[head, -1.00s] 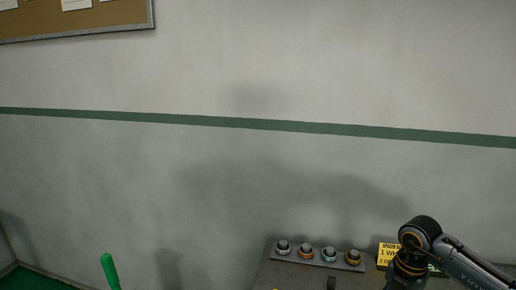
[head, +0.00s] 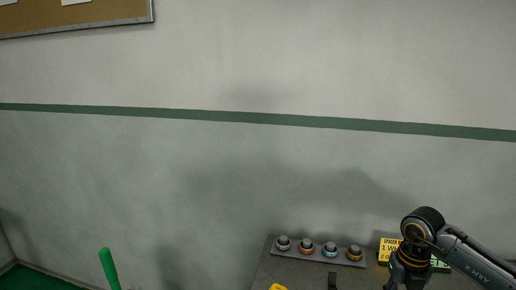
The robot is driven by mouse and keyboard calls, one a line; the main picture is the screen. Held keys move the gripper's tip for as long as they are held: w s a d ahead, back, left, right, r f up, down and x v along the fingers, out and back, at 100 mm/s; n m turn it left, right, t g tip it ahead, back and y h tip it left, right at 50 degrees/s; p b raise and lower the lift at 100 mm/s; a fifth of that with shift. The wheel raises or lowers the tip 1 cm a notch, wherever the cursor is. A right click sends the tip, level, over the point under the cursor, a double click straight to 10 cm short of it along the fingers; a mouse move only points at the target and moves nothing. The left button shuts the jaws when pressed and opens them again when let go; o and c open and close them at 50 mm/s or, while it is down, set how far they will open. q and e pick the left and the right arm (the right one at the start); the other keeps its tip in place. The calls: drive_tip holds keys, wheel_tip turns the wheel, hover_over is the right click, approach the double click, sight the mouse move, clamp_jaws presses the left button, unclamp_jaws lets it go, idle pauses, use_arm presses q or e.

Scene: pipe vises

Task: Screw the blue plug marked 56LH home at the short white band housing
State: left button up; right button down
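A narrow grey rack (head: 298,255) on the bench holds several small round fittings. From left to right they are a grey-white one (head: 283,243), an orange-banded one (head: 307,246), a light-blue-banded one (head: 329,250) and a yellow-banded one (head: 354,253). No 56LH marking is legible, and I cannot tell which, if any, is the blue plug. The short white band housing is not identifiable. My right arm hangs over the bench's right part; its lower end is cut off by the bottom edge and no fingertips show. My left gripper is out of view.
The grey bench top (head: 310,274) stands against the wall. A yellow sign (head: 389,248) stands behind my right arm, with a green sign (head: 440,265) beside it.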

idle(0.4)
drive_tip(key=c, duration=0.8)
unclamp_jaws()
drive_tip(key=shift+r, duration=0.1)
